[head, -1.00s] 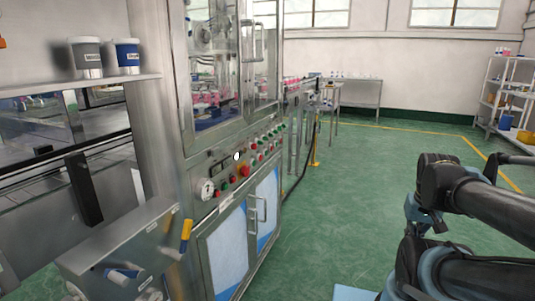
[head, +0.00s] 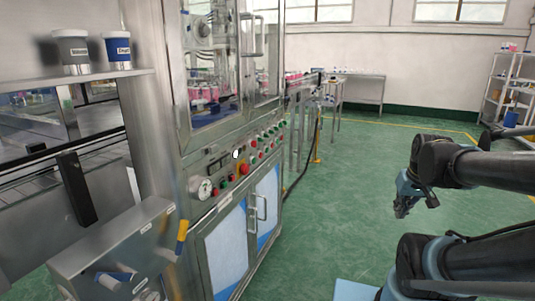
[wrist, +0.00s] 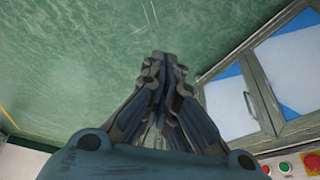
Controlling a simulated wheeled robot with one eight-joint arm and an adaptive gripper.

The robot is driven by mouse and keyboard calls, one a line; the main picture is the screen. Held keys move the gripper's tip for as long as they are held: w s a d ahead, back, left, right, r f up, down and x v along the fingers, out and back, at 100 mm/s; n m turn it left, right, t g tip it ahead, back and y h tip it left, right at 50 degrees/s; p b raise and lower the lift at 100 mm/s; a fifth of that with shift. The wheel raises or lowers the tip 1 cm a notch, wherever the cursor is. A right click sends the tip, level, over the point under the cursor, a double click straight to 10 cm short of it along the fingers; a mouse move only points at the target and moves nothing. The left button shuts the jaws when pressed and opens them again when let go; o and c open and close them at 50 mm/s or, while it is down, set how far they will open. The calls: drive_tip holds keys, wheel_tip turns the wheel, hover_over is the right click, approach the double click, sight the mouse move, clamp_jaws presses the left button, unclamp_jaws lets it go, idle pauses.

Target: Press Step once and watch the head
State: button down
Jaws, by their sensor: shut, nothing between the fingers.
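The control panel (head: 213,166) of the steel machine carries several red and green buttons, a white round button (head: 236,154) and a dial gauge (head: 203,188). The button labels are too small to read, so I cannot tell which one is Step. Behind the glass doors (head: 214,113) the machine's head shows only in part, above pink items. My gripper (head: 401,212) is at the right of the head view, well apart from the panel. In the wrist view my gripper (wrist: 164,57) is shut and empty, over the green floor.
The wrist view shows a green button (wrist: 284,167), a red button (wrist: 312,162) and cabinet doors (wrist: 240,105) at lower right. Two cups (head: 117,51) stand on a shelf at left. A grey box (head: 112,250) juts out at lower left. Green floor (head: 340,215) is clear between machine and arm.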

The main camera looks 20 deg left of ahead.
sight(266, 150)
drive_tip(key=w+a+r+n+t+y, duration=0.2)
drive_tip(key=w+a+n, duration=0.1)
drive_tip(key=w+a, duration=0.8)
drive_tip(key=w+a+r+n+t+y, duration=0.2)
drive_tip(key=w+a+n, duration=0.2)
drive_tip(key=w+a, duration=0.7)
drive_tip(key=w+a+f+n+t+y, duration=0.1)
drive_tip(key=w+a, duration=0.4)
drive_tip(key=a, duration=0.5)
drive_tip(key=w+a+f+n+t+y, duration=0.1)
drive_tip(key=w+a+f+n+y, duration=0.2)
drive_tip(key=a, duration=0.7)
drive_tip(key=w+f+y, duration=0.1)
drive_tip(key=w, duration=0.1)
drive_tip(key=shift+w+a+f+n+t, duration=0.3)
drive_tip(key=shift+w+f+t, duration=0.05)
drive_tip(key=shift+w+t, duration=0.05)
drive_tip(key=a, duration=0.8)
drive_tip(key=shift+w+a, duration=0.35)
drive_tip(key=shift+w, duration=0.05)
drive_tip(key=shift+a, duration=0.2)
drive_tip(key=shift+s+a, duration=0.1)
drive_tip(key=shift+a, duration=0.2)
